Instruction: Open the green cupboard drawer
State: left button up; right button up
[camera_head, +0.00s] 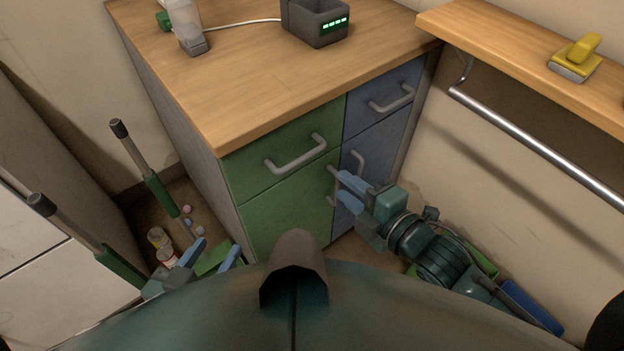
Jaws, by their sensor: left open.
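The green cupboard drawer (248,172) is the upper green front under the wooden counter, and it looks shut, flush with its neighbours. Its grey bar handle (296,154) is in plain view with nothing on it. My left gripper (218,246) is low at the left, open, left of the cupboard and well below the drawer handle. My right gripper (336,187) is below and right of the handle, in front of the lower fronts. Its blue fingers look apart with nothing seen between them. Whether they touch the nearby door handles cannot be told.
Blue fronts (380,107) stand right of the green ones. A metal rail (540,147) runs under the right shelf. Green-gripped poles (160,192) and small containers (158,238) are at left.

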aim_at(305, 156)
jog(key=shift+n, duration=0.8)
jog(key=b+x, duration=0.2)
jog(key=x, duration=1.1)
jog(key=shift+w+a, duration=0.1)
jog(key=shift+a, duration=0.15)
jog(key=shift+c, duration=0.2)
grip_shut()
